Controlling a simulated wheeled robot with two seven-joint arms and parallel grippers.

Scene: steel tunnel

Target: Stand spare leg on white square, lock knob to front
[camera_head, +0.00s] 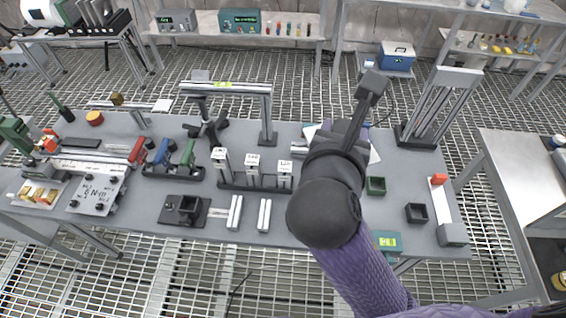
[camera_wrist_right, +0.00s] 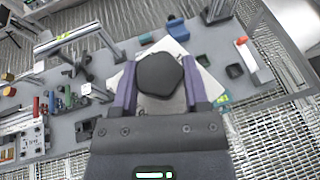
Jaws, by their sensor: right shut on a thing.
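My right gripper (camera_wrist_right: 159,66) is shut on a dark, black-topped piece (camera_wrist_right: 161,76) between its two purple fingers in the right wrist view. The top fills the gap, so the rest of the piece and its knob's facing cannot be told. A white sheet (camera_wrist_right: 170,45) lies on the table behind and below it; in the head view only its edges (camera_head: 374,154) show past my right arm. My fingertips are hidden there by my wrist. I cannot tell whether the piece touches the sheet. My left gripper is out of view.
A grey beam on legs (camera_head: 228,90) stands left of my arm, with a block rack (camera_head: 255,185) before it. A grey post stand (camera_head: 430,108) is at the back right. Green (camera_head: 376,186) and black (camera_head: 416,213) trays sit to the right.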

